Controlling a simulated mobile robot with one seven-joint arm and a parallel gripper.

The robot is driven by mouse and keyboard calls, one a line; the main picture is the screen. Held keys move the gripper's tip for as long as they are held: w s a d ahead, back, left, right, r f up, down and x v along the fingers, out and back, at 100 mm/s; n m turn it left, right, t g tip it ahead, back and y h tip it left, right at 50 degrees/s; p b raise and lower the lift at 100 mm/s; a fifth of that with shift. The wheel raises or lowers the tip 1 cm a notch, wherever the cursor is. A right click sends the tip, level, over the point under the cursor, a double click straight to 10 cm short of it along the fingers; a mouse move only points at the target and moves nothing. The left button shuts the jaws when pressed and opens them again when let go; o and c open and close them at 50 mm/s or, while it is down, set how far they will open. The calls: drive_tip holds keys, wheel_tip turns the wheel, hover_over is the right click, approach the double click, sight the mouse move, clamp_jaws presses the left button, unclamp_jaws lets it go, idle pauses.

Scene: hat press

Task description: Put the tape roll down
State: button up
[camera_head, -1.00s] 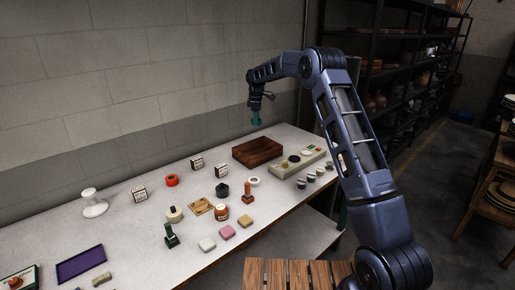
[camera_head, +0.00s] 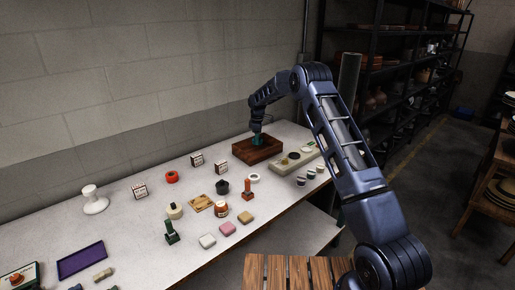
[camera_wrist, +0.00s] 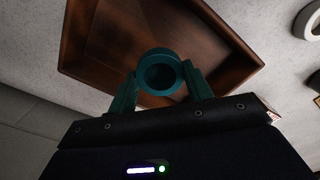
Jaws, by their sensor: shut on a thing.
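The teal tape roll (camera_wrist: 160,56) is held between the two teal fingers of my gripper (camera_wrist: 161,76) in the wrist view. Its round hole faces the camera. The brown wooden tray (camera_wrist: 72,40) lies beyond it, and the roll shows against the tray's floor. In the head view my gripper (camera_head: 257,139) points down into the wooden tray (camera_head: 272,154) at the back of the table. The roll is hard to separate from the fingers there. I cannot tell whether it touches the tray floor.
A pale tray (camera_head: 292,161) with small items stands right of the wooden tray. A white ring (camera_head: 254,178), a red roll (camera_head: 172,177), small boxes (camera_head: 197,160) and stamps (camera_head: 247,189) are spread on the white table. The wall rises close behind.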

drive_tip(key=shift+f, duration=2.9)
drive_tip(key=o, duration=1)
drive_tip(key=shift+f, duration=0.1)
drive_tip(key=shift+c, duration=0.2)
